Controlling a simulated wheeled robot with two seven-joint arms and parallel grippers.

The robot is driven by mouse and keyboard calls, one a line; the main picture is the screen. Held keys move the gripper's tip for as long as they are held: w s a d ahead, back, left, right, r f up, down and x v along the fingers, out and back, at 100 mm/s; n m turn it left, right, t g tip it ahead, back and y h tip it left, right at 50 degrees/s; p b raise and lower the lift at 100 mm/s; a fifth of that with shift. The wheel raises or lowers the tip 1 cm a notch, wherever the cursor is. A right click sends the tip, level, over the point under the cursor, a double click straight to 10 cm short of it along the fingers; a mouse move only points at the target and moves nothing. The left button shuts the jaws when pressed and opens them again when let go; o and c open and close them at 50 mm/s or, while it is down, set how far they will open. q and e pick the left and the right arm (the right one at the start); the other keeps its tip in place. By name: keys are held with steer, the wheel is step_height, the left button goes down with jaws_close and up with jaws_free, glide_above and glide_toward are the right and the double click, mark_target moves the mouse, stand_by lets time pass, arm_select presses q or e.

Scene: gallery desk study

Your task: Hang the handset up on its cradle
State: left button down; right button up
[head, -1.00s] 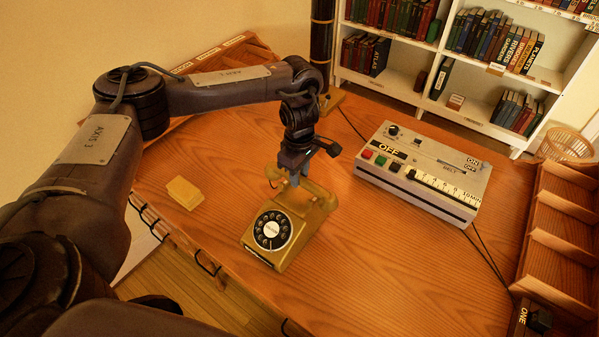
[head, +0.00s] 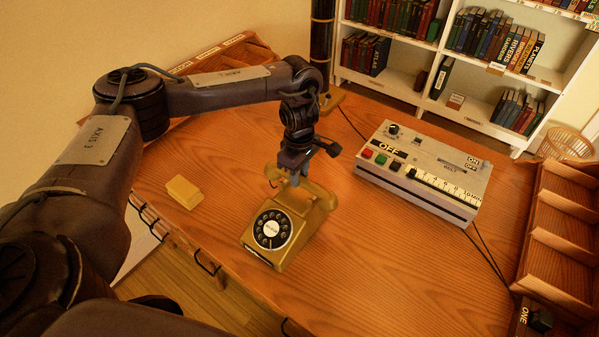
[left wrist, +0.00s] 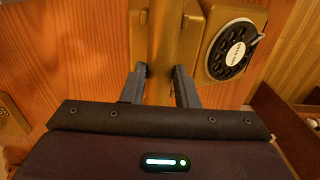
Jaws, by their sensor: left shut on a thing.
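The gold rotary telephone (head: 286,225) stands on the desk with its dial facing the front. Its handset (head: 316,188) lies crosswise at the top back of the telephone, over the cradle. My left gripper (head: 294,181) comes down from above and is shut on the middle of the handset. In the left wrist view the handset (left wrist: 176,35) runs between the two fingers (left wrist: 160,82), with the telephone's dial (left wrist: 231,49) to the right. The cradle is hidden by the handset and gripper, so I cannot tell whether the handset touches it. My right gripper is not in view.
A grey control box (head: 425,172) with buttons and a slider stands to the right. A small yellow block (head: 183,191) lies to the left. Wooden compartments (head: 562,215) line the right edge. The desk (head: 400,270) is clear right of the telephone.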

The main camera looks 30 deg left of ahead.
arm_select(q)
steer(key=shift+f+b, duration=0.75)
steer(key=shift+f, duration=0.3)
steer(key=shift+f, duration=0.1)
steer(key=c, duration=1.1)
jaws_free()
steer(key=shift+o, duration=0.2)
steer(key=shift+r, duration=0.2)
step_height(320, 180, up, 7)
steer(key=shift+r, duration=0.2)
